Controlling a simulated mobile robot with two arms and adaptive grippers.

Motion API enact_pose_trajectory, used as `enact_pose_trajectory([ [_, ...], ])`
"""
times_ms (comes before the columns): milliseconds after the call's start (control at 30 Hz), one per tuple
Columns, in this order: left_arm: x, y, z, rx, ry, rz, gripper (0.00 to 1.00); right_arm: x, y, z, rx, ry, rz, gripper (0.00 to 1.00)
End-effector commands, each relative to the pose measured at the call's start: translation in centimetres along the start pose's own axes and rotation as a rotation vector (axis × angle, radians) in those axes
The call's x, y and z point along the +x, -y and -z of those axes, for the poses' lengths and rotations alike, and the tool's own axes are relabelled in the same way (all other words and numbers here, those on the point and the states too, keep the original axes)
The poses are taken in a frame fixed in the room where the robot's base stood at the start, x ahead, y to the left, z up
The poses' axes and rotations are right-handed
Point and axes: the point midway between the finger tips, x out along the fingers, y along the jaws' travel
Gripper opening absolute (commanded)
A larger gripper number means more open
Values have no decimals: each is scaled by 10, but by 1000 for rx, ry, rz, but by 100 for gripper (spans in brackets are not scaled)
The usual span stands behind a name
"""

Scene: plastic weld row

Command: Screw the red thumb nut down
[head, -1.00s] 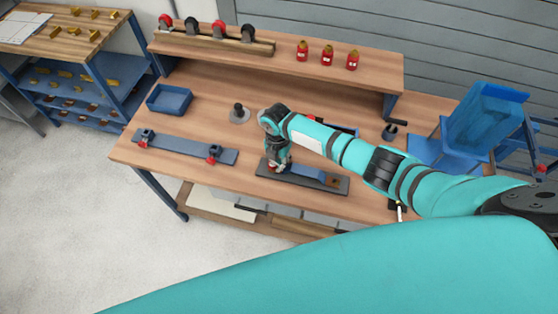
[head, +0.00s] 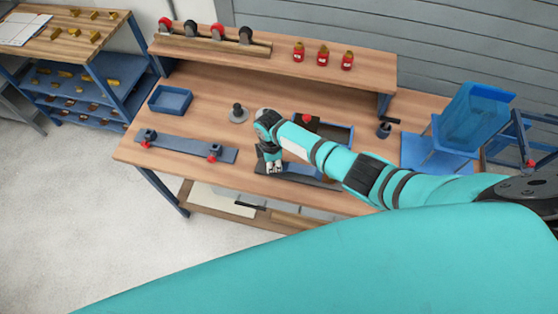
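My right gripper (head: 273,167) points down over the left end of a dark plate (head: 305,179) near the bench's front edge. It is small and seen from above, so I cannot tell whether its fingers are open or shut. No red nut shows at the fingertips; the gripper and arm cover that spot. A blue-grey strip (head: 180,146) to the left carries dark clamps with red knobs, one at its right end (head: 213,149) and one at its left end (head: 147,141). My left gripper is not in view.
A blue tray (head: 169,100) and a dark upright peg on a round base (head: 238,114) stand behind. A dark box with a red part (head: 307,119) lies behind my arm. Red bottles (head: 322,57) stand on the shelf.

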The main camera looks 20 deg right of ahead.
Motion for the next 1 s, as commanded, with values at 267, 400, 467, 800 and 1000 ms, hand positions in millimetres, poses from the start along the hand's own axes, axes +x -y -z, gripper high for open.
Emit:
enact_pose_trajectory([
  [267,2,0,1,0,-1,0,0,-8,-11,11,-10,-27,-31,30],
  [400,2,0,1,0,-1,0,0,-7,-10,12,-11,-26,-28,37],
  [467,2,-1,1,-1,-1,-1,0,-6,-10,11,-11,-25,-27,37],
  [800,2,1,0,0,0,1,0,-4,-7,6,-11,-15,-21,37],
  [1000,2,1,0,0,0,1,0,-3,-7,5,-10,-12,-19,51],
])
